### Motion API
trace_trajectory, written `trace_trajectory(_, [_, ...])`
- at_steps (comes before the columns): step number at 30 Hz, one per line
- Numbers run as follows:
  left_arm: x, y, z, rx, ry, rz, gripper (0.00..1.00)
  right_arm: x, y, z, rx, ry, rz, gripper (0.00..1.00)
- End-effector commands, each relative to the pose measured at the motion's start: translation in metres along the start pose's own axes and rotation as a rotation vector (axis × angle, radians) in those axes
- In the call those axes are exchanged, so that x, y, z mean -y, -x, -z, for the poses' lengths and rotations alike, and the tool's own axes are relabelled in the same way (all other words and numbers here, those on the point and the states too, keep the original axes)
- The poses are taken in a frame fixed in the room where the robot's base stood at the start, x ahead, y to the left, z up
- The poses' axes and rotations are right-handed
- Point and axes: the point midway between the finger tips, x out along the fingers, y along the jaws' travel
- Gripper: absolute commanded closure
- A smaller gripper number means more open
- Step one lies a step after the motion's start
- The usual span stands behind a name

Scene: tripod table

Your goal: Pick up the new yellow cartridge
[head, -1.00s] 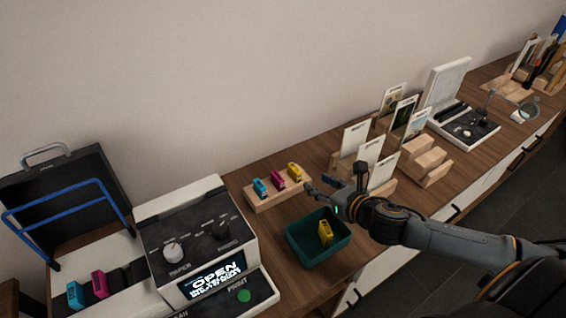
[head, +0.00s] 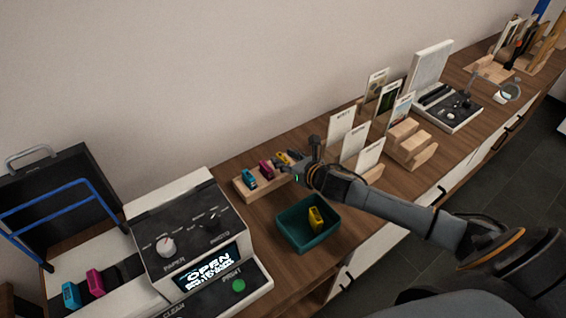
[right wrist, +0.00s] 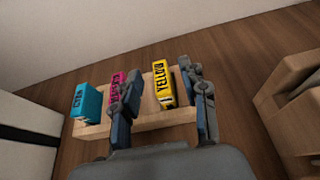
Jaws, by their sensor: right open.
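The new yellow cartridge (right wrist: 163,84) stands in a wooden holder (right wrist: 148,118) beside a magenta cartridge (right wrist: 118,88) and a cyan cartridge (right wrist: 87,103). My right gripper (right wrist: 158,92) is open, with one finger on each side of the yellow cartridge in the right wrist view. The left finger covers part of the magenta cartridge. In the head view my right gripper (head: 293,164) is at the right end of the holder and partly hides the yellow cartridge (head: 284,157). Another yellow cartridge (head: 316,217) lies in a green bin (head: 292,238). My left gripper is not in view.
A printer (head: 180,222) with an "OPEN" display stands to the left, with cyan (head: 71,295) and magenta (head: 95,282) cartridges in its tray area. Cards in wooden stands (head: 341,131) are right of the gripper. A wall runs behind the table.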

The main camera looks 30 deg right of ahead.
Motion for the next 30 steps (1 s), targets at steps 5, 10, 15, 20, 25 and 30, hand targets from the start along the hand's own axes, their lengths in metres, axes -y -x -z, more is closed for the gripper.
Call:
trace_trajectory(5, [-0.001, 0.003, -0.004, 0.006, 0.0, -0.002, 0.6, 0.0, -0.022, 0.0, 0.001, -0.002, -0.001, 0.57])
trace_trajectory(10, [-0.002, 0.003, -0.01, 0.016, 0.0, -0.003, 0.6, 0.0, -0.029, 0.0, 0.001, -0.001, -0.001, 0.57])
trace_trajectory(15, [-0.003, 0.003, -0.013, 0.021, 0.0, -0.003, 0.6, 0.001, -0.028, 0.001, 0.0, 0.0, -0.001, 0.57])
trace_trajectory(20, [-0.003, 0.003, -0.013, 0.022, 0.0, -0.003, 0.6, 0.001, -0.028, 0.001, 0.0, 0.0, -0.001, 0.89])
trace_trajectory(25, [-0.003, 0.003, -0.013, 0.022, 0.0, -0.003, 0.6, 0.001, -0.028, 0.0, 0.001, 0.0, -0.001, 1.0])
trace_trajectory(30, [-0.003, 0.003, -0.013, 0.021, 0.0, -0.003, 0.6, 0.001, -0.028, 0.0, 0.001, 0.0, -0.001, 1.0])
